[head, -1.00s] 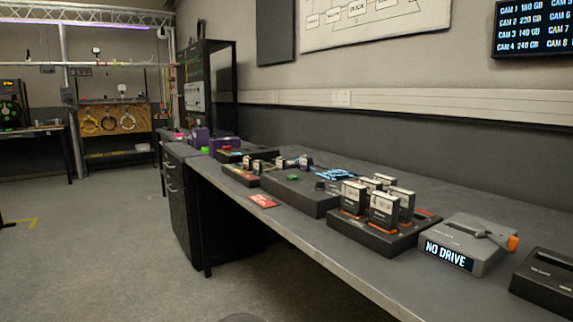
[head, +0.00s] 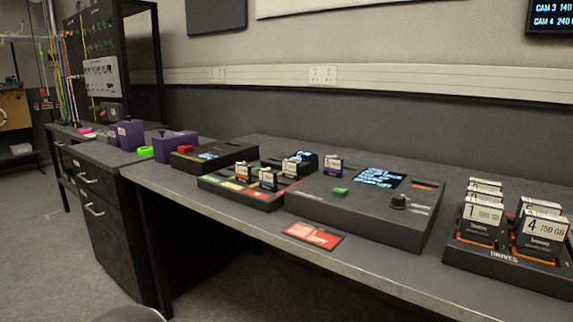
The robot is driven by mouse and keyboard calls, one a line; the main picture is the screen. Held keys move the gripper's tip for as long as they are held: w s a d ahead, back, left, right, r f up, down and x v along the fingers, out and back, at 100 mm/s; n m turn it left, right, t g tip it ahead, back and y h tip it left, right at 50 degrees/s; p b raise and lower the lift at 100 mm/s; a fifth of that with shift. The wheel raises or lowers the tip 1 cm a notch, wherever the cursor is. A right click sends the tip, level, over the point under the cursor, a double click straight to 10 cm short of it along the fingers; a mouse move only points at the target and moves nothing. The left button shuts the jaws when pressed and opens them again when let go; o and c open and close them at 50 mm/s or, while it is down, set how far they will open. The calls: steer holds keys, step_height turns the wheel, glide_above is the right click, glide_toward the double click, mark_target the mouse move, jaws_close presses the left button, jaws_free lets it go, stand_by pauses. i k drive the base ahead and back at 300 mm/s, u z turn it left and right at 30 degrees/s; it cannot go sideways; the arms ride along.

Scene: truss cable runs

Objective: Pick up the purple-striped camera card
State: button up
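A small upright card that looks purple-striped (head: 333,166) stands at the back left of the large dark console (head: 310,205), left of its lit blue-text screen. Its stripe is small and its lower end is hard to make out. More small cards stand in a low dark tray (head: 262,200) to the left: an orange-striped card (head: 243,172), a blue-striped card (head: 268,179) and a yellowish one (head: 291,168).
A rack of upright drives (head: 507,262) stands on the bench at right. A red-and-black label (head: 313,236) lies near the front edge. Purple boxes (head: 175,144) and a green item (head: 146,152) sit on the lower left cabinet. Floor (head: 65,255) is clear at left.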

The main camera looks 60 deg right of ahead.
mark_target(334, 167)
steer(key=i, duration=0.5)
steer(key=z, duration=2.55)
